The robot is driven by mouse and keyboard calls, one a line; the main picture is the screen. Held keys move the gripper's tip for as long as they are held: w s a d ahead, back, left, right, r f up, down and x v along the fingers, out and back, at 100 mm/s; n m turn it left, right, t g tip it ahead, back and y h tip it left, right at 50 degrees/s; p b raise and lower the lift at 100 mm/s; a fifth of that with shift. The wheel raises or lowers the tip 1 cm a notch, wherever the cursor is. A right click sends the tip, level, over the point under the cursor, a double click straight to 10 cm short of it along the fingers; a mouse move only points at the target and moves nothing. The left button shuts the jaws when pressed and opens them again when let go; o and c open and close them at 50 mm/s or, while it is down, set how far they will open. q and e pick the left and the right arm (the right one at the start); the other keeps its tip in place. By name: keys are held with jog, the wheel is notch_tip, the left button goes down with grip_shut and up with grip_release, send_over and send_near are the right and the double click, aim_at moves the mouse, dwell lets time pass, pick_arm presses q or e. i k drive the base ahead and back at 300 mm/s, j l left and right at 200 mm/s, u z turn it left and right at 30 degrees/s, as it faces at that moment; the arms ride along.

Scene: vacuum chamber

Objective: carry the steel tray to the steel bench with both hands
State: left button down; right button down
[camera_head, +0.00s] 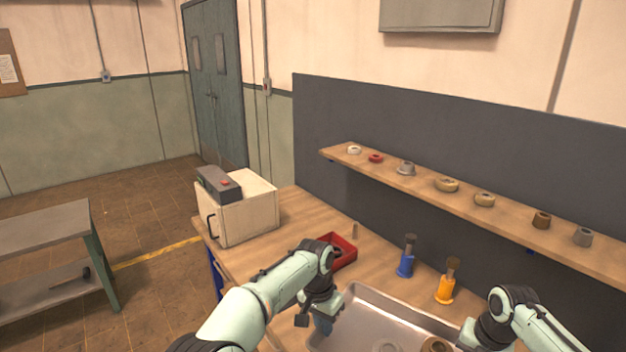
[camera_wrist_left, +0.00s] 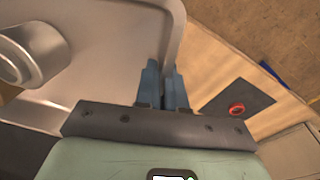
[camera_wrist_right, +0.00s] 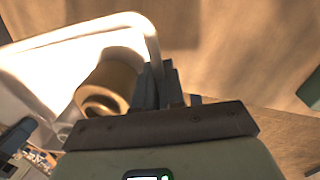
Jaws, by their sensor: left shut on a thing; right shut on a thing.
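The steel tray (camera_head: 372,308) is a shallow grey pan at the bottom of the head view, over the wooden worktop; whether it touches the wood I cannot tell. My left gripper (camera_head: 322,322) is shut on the tray's left rim; its fingers (camera_wrist_left: 165,85) straddle the tray wall (camera_wrist_left: 110,45) in the left wrist view. My right gripper (camera_head: 468,337) is shut on the right rim, its fingers (camera_wrist_right: 157,85) beside a brass cylindrical part (camera_wrist_right: 108,88) in the tray. A silver cylindrical part (camera_wrist_left: 32,55) also lies in it. A grey-topped bench (camera_head: 40,228) with green legs, apparently the steel bench, stands far left.
A shelf (camera_head: 420,183) with several rings runs behind. A hammer (camera_head: 75,278) lies on the bench's lower shelf. Floor (camera_head: 150,220) between the benches is clear.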

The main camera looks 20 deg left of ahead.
aim_at(64, 220)
jog(key=j+u, duration=0.2)
jog(key=u, duration=0.2)
jog(key=j+u, duration=0.2)
jog(key=u, duration=0.2)
jog(key=i+j+u, duration=0.1)
jog(key=u, duration=0.35)
jog(key=i+j+u, duration=0.15)
jog(key=u, duration=0.15)
jog(key=i+j+u, duration=0.1)
jog(key=u, duration=0.2)
jog(key=i+u, duration=0.25)
jog(key=i, duration=0.45)
jog(key=i+z, duration=0.1)
jog(key=i, duration=2.05)
jog(key=i+z, duration=0.1)
jog(key=i, duration=0.2)
jog(key=i+j+z, duration=0.15)
jog(key=i, duration=0.15)
